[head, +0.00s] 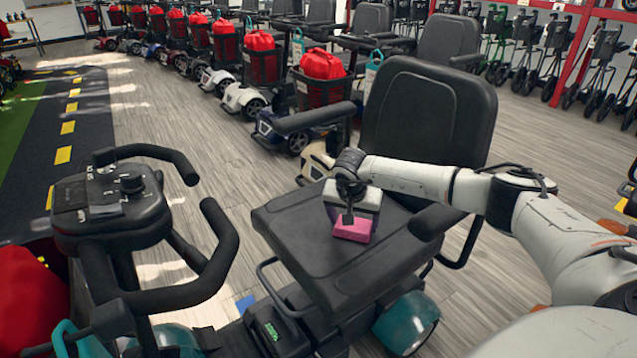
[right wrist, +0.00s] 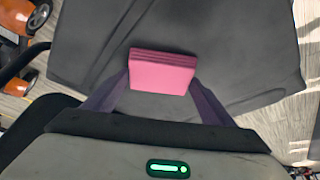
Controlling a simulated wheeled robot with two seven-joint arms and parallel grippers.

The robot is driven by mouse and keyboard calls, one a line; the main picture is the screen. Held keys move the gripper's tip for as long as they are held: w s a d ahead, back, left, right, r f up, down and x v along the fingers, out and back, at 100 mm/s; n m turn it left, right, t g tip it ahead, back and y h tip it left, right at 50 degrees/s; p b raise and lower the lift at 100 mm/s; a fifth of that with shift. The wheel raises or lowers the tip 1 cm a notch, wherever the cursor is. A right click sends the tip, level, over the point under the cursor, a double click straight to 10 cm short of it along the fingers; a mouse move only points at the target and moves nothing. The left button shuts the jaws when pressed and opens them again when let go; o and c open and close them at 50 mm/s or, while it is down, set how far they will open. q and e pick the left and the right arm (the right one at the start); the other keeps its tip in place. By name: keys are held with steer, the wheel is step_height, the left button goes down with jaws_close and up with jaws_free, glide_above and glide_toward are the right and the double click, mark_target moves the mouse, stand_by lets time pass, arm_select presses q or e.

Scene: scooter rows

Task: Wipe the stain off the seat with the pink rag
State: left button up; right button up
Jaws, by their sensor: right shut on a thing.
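The black scooter seat (head: 310,267) is in the middle of the head view, with its backrest (head: 430,115) behind it. My right gripper (head: 348,216) is over the seat, shut on the folded pink rag (head: 353,229). In the right wrist view the pink rag (right wrist: 162,72) is between the two fingers, over the dark seat (right wrist: 225,45). I cannot tell for sure whether the rag touches the seat. No stain can be made out on the visible part of the seat; the gripper and rag hide some of it. My left gripper is not in view.
The scooter's handlebar and control panel (head: 110,205) stand in front of the seat at the left. The right armrest (head: 437,220) is close to my right arm. A row of scooters with red bags (head: 262,60) is at the back, and walkers (head: 555,50) stand at the back right.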

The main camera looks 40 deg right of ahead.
steer(key=r, duration=0.1)
steer(key=r+p, duration=0.1)
steer(key=shift+s+r, duration=0.3)
steer(key=shift+r+p, duration=0.75)
steer(key=shift+p, duration=0.2)
steer(key=shift+w+r+p, duration=0.1)
steer(key=shift+r+p, duration=0.55)
steer(key=shift+r, duration=0.1)
step_height(320, 180, up, 2)
steer(key=shift+r+p, duration=0.1)
steer(key=shift+p, duration=0.85)
steer(key=shift+r, duration=0.2)
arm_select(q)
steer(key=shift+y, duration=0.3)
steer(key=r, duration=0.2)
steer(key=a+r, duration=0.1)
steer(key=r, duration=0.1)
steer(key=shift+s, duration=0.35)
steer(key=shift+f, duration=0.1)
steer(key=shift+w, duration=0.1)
